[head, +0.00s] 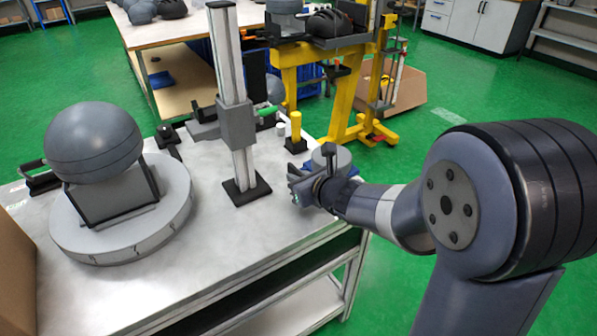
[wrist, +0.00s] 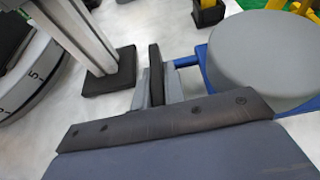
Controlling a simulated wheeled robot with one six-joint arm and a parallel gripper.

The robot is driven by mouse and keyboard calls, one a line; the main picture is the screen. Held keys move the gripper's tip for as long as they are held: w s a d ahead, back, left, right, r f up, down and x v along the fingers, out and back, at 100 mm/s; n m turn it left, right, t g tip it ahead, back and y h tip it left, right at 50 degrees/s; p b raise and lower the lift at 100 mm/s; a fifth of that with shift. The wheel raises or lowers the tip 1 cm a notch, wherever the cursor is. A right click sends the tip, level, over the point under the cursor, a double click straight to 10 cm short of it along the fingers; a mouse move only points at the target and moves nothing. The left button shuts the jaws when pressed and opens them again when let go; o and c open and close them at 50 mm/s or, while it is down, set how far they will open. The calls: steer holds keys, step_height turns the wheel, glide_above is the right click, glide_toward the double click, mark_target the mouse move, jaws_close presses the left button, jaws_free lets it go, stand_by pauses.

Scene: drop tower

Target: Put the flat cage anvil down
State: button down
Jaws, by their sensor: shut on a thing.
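The flat cage anvil seems to be the grey, flat-topped round block on a blue base; it shows at the right in the wrist view (wrist: 265,58). In the head view, the block (head: 331,155) is partly behind my gripper (head: 300,187), near the table's right side. My gripper's fingers also show at the centre of the wrist view (wrist: 158,78). They are shut on a blue bar that runs to the block's base. I cannot tell whether the base touches the table.
A grey column on a dark foot (head: 246,190) stands left of my gripper. A headform on a round turntable (head: 120,225) fills the table's left. A yellow post (head: 296,127) stands behind. The white tabletop (head: 215,245) is clear in front of the column.

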steer(key=shift+w+f, duration=0.1)
steer(key=shift+f, duration=0.25)
steer(key=shift+f+b, duration=0.2)
steer(key=shift+b, duration=0.15)
steer(key=c, duration=1.5)
jaws_free()
steer(key=shift+f, duration=0.1)
